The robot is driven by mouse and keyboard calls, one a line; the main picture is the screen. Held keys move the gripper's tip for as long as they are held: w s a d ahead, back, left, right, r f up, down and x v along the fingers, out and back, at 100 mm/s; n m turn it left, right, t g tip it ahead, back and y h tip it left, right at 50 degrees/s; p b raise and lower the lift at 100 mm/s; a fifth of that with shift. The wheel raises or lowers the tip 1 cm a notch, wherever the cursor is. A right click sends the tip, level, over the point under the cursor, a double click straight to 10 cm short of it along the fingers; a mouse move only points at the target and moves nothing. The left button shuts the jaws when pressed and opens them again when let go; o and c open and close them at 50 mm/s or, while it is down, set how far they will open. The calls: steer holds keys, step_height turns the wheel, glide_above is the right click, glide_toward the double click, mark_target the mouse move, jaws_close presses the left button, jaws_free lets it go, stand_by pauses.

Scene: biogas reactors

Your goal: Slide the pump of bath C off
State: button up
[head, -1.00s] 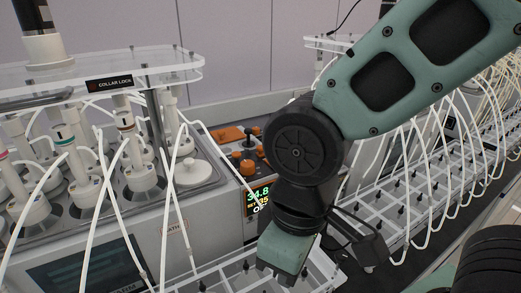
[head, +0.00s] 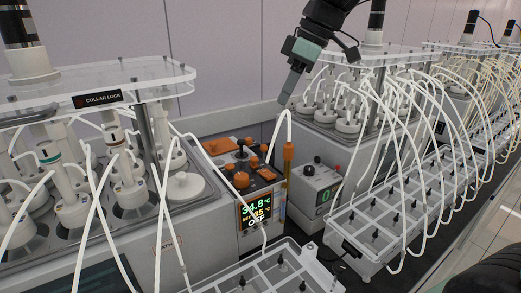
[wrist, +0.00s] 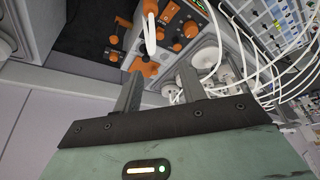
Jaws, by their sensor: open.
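A bath control unit (head: 240,180) with orange knobs, a black-topped lever (head: 241,143) and a lit display (head: 256,211) stands right of the near bath. The display reads 34.8 °C, with a set line of 35 and a lower line that looks like OFF. A label on the near bath (head: 168,246) begins with BATH; its letter is too small to read. I cannot tell which control is the pump slider. My gripper (head: 285,97) is open, raised above and behind the unit. In the wrist view my gripper (wrist: 157,82) points towards the orange-knobbed panel (wrist: 172,32), touching nothing.
Reactor vessels (head: 130,185) with white tubes stand under a clear plate (head: 95,85) at left. A looped white tube with an orange fitting (head: 289,150) rises beside the unit.

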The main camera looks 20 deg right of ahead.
mark_target(255, 158)
steer(key=p+x, duration=0.3)
steer(key=x, duration=1.4)
steer(key=shift+f+p, duration=0.2)
steer(key=shift+p, duration=0.1)
steer(key=shift+s, duration=0.1)
